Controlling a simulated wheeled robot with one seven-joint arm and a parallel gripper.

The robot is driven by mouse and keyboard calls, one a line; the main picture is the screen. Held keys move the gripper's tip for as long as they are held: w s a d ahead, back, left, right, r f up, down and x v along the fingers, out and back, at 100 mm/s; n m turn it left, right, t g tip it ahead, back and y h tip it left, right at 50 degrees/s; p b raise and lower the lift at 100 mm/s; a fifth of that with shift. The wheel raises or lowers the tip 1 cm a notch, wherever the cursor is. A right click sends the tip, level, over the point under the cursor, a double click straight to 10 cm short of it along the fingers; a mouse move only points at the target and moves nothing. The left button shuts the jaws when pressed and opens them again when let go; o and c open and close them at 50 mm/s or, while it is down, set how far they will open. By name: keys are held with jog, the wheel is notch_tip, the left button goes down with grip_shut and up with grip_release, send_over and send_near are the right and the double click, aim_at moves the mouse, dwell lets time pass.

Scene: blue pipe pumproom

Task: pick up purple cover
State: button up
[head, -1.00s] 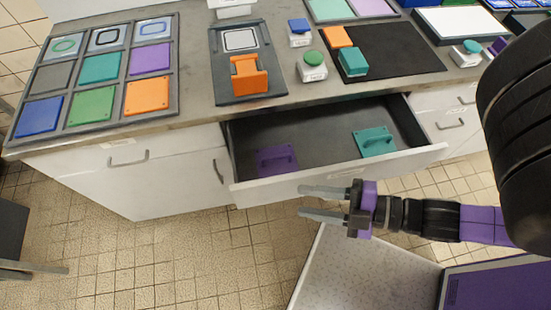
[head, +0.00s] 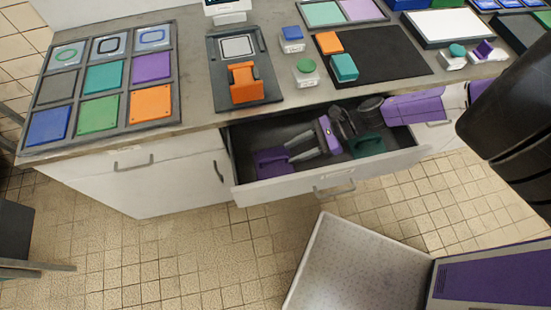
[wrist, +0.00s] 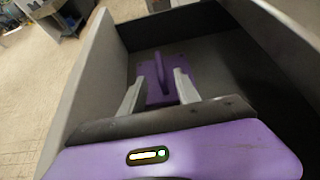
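The purple cover (head: 272,161) lies in the left part of the open drawer (head: 290,192). It is a flat plate with a raised handle, and it also shows in the wrist view (wrist: 165,84). My gripper (head: 289,151) is inside the drawer, to the right of the cover in the head view, with its fingers pointing at it. In the wrist view the open fingers (wrist: 157,92) are apart, and the handle stands between and just beyond their tips. Nothing is held. I cannot tell whether the fingers touch the cover.
A teal cover (head: 366,145) lies at the drawer's right, partly shaded by my arm. The drawer walls (wrist: 80,85) rise close beside the gripper. Above is the counter with a tile board (head: 102,90), an orange clamp-like piece (head: 245,84) and a black mat (head: 385,52).

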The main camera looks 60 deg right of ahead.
aim_at(276, 158)
jog(key=x, duration=0.2)
jog(key=p+x, duration=0.1)
jog(key=x, duration=0.1)
jog(key=p+x, duration=0.1)
jog(key=x, duration=0.1)
jog(key=shift+w+a+r, duration=0.2)
jog(key=shift+w+a, duration=0.05)
jog(key=shift+w, duration=0.25)
jog(key=shift+w+a+f, duration=0.15)
jog(key=shift+w+f, duration=0.05)
jog(key=shift+f, duration=0.05)
grip_shut()
dwell(0.8)
